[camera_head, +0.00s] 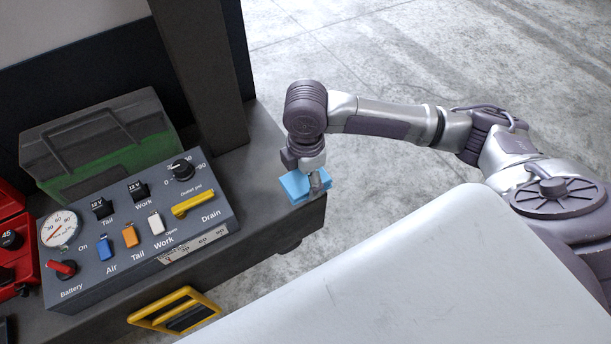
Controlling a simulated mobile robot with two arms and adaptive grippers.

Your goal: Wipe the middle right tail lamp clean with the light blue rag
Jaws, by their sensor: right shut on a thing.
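The light blue rag (297,189) is at the right end of the dark bench or ledge. My right gripper (316,186) is shut on it, with the arm reaching in from the right and the gripper pointing down. The rag is at the ledge's corner; I cannot tell whether it touches the surface. No tail lamp can be made out in this view. My left gripper is not in view.
A grey control panel (120,262) with switches, a gauge and a yellow drain lever (193,205) stands on the dark ledge (262,205). Behind it is a green and black box (100,145). A dark post (205,75) rises behind. A yellow-framed handle (174,309) is below. Concrete floor lies beyond.

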